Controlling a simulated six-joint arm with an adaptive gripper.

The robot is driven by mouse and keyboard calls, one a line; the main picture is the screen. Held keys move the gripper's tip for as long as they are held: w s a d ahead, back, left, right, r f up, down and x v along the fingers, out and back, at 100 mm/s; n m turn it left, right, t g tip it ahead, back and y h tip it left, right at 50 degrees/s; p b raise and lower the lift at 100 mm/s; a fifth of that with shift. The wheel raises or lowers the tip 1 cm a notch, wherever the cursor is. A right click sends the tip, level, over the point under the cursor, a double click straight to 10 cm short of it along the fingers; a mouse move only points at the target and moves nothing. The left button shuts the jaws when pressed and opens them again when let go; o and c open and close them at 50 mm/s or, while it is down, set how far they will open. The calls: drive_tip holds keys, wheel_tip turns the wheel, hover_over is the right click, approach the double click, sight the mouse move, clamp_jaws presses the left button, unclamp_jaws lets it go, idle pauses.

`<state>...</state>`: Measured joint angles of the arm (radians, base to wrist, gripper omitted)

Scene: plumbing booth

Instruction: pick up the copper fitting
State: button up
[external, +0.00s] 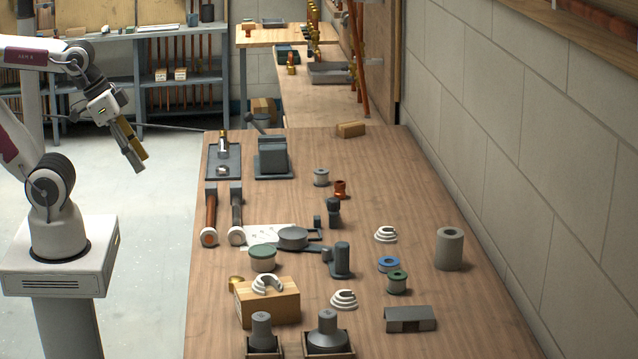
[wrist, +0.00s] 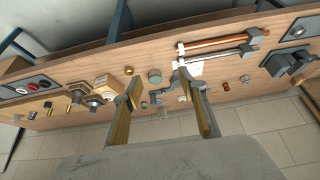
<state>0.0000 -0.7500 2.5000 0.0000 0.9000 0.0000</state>
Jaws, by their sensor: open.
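The copper fitting (external: 340,189) is a small reddish-brown piece standing on the wooden workbench, just right of a grey spool (external: 321,177). In the wrist view the fitting (wrist: 226,87) is a tiny reddish spot, right of the fingers. My gripper (external: 132,155) is raised at the left in the external view, left of the bench's edge and well away from the fitting. In the wrist view my gripper (wrist: 160,86) has its two fingers spread apart, with nothing held between them.
The workbench (external: 420,180) is crowded. Two pipe tools (external: 222,215), a dark vise-like block (external: 272,157), a dark valve-like part (external: 333,212) and white coiled rings (external: 386,234) stand around the fitting. A block wall (external: 520,150) runs along the right. Bench surface right of the fitting is clear.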

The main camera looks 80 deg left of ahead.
drive_tip(key=shift+w, duration=0.1)
drive_tip(key=w+a+f+n+t+y, duration=0.1)
drive_tip(key=w+a, duration=0.2)
drive_tip(key=w, duration=0.8)
drive_tip(key=w+a+f+n+t, duration=0.15)
drive_tip(key=w+a, duration=0.25)
drive_tip(key=w, duration=0.6)
drive_tip(key=w+a+n+t+y, duration=0.1)
drive_tip(key=w+a+t, duration=0.15)
drive_tip(key=w, duration=0.85)
drive_tip(key=w+a+f+n+y, duration=0.2)
drive_tip(key=w+a+f, duration=0.6)
drive_tip(key=a, duration=0.2)
drive_tip(key=n+y, duration=0.1)
drive_tip(key=y, duration=0.2)
approach(340, 190)
drive_tip(key=shift+w+a+f+t, duration=0.1)
drive_tip(key=shift+w+a+t, duration=0.15)
drive_tip(key=shift+a, duration=0.3)
drive_tip(key=shift+w+a+t, duration=0.15)
drive_tip(key=shift+w+a, duration=0.15)
drive_tip(key=shift+a, duration=0.25)
drive_tip(key=shift+a+f, duration=0.35)
